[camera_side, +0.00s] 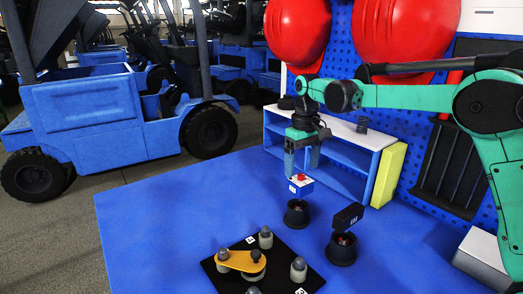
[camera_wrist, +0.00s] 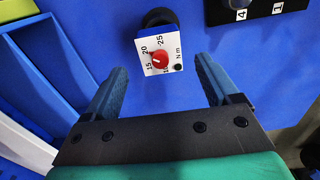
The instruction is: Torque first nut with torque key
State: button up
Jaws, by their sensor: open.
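A torque key with a white dial face, blue side and red knob (camera_side: 301,183) stands in a black round holder (camera_side: 297,215). In the wrist view its dial (camera_wrist: 158,57) reads 15, 20, 25 and N m, and lies ahead of and between my fingers. My gripper (camera_side: 301,170) is open, just above the key, fingers pointing down; both fingers show in the wrist view (camera_wrist: 163,85). A black fixture plate (camera_side: 285,270) carries several grey posts or nuts (camera_side: 265,238) and an orange arm (camera_side: 242,262). Which is the first nut I cannot tell.
A second, black-headed tool (camera_side: 348,216) stands in another black holder (camera_side: 341,250) to the right. A blue and white shelf (camera_side: 338,158) and yellow block (camera_side: 389,174) stand behind. The blue table (camera_side: 165,220) is clear at left.

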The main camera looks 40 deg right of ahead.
aim_at(301, 175)
jog(key=shift+f, duration=3.05)
grip_shut()
